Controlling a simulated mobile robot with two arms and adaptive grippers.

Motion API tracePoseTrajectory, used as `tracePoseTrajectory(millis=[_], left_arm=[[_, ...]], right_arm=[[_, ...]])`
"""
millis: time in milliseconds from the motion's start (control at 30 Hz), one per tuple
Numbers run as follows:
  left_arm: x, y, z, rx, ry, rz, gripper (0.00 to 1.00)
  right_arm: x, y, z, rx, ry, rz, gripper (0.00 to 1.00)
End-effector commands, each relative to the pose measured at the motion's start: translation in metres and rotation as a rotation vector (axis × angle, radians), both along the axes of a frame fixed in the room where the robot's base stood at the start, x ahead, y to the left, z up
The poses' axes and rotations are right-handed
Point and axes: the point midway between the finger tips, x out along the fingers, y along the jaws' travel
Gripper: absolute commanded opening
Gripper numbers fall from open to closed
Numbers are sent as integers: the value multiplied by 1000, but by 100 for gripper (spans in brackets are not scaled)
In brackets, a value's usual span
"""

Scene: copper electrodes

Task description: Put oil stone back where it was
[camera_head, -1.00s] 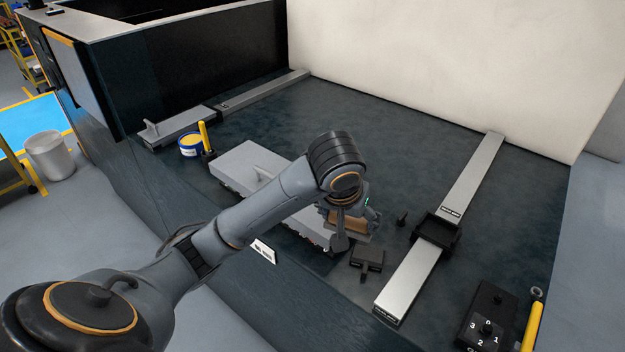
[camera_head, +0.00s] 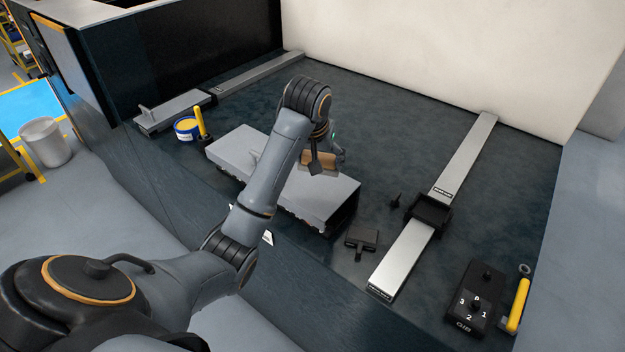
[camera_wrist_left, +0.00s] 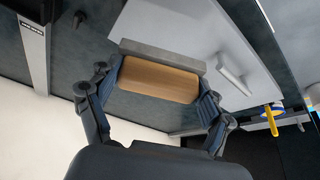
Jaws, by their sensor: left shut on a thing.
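The oil stone, a tan block with a grey strip along one side (camera_wrist_left: 158,80), is held between the two fingers of my left gripper (camera_wrist_left: 155,84). In the head view, my left gripper (camera_head: 325,155) is over the far side of the grey-topped box (camera_head: 325,194), and a bit of the tan oil stone (camera_head: 316,160) shows below the wrist. The wrist view shows the oil stone against part of the box top (camera_wrist_left: 200,35); I cannot tell the height between them. My forearm hides part of the box. My right gripper is out of view.
A long metal rail with a black slider (camera_head: 428,210) lies to the right. A small black T-shaped part (camera_head: 362,240) lies left of it. A black control box (camera_head: 474,300) is at the front right. A yellow-topped tin (camera_head: 187,128) stands at left. The far dark surface is clear.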

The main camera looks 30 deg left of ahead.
Motion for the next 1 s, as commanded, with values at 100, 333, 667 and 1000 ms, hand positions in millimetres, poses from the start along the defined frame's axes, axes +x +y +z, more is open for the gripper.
tracePoseTrajectory(millis=[100,333,667,1000], left_arm=[[9,14,-18,1,7,1,55],[24,31,-46,1,2,1,55],[29,37,-78,-1,3,0,55],[30,37,-87,1,-2,-1,55]], right_arm=[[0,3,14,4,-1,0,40],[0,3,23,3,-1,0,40],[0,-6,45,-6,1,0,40],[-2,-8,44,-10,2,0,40]])
